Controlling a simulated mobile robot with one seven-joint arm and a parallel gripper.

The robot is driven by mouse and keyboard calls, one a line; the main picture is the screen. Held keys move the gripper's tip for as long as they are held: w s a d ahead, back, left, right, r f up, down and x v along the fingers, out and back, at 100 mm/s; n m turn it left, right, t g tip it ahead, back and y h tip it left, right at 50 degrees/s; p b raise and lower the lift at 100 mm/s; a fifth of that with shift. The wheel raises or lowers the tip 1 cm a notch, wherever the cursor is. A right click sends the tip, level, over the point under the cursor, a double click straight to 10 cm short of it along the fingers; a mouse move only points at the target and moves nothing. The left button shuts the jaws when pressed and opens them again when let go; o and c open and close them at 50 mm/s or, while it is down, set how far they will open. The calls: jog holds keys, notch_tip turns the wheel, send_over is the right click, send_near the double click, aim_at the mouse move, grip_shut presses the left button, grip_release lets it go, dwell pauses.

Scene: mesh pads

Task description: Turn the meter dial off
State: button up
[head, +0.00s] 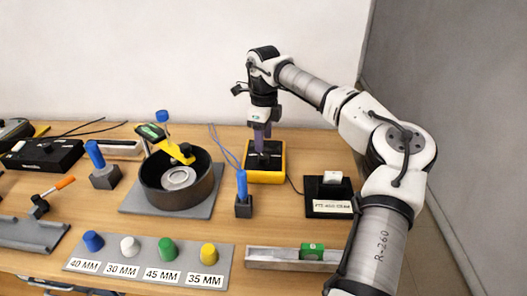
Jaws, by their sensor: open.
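The meter (267,176) is a yellow box with a dark face, standing towards the back of the wooden table. My gripper (262,142) points straight down over the meter, its purple-grey fingers open at the level of the dark face. The fingers cover the middle of the face, so the dial is mostly hidden and its setting cannot be read. I cannot tell whether the fingertips touch the dial.
A round black pot (149,187) stands left of the meter. A blue-handled tool (242,188) stands upright in front-left of it. A black labelled stand (317,208) is to the right. A grey plate (222,258) with coloured knobs lies in front.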

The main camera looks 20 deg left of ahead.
aim_at(263, 156)
notch_tip(263, 156, up, 8)
jog(key=shift+b, duration=0.35)
dwell(0.4)
